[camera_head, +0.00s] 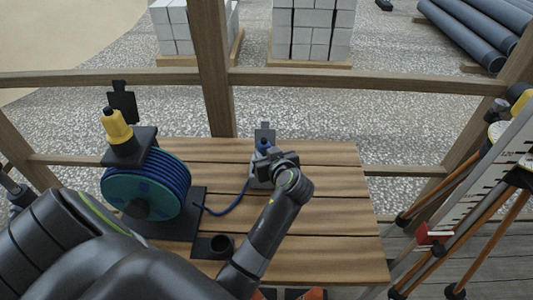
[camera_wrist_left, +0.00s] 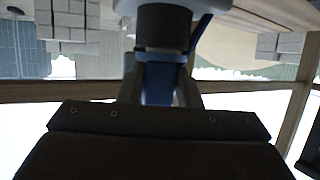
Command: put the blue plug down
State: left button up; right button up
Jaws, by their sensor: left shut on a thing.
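My left gripper (camera_head: 268,156) is over the wooden table, shut on the blue plug (camera_head: 264,147). In the left wrist view the blue plug (camera_wrist_left: 160,80) sits between the two fingers, with a dark round part (camera_wrist_left: 165,25) at its far end. A blue cable (camera_head: 236,203) runs from the blue cable reel (camera_head: 150,188) towards the plug. A small grey holder (camera_head: 265,133) with an upright plate stands right by the gripper. The gripper hides part of it, so I cannot tell whether the plug touches it. My right gripper is not in view.
The slatted table (camera_head: 330,212) is clear to the right of the arm. A yellow plug-like piece (camera_head: 117,127) stands on a dark block above the reel. A tripod (camera_head: 476,200) and levelling staff stand at right.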

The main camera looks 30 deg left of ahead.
pick_arm(q)
jog(key=shift+f+b, duration=0.3)
jog(key=o, duration=1.1)
jog(key=shift+r, duration=0.1)
jog(key=shift+r, duration=0.15)
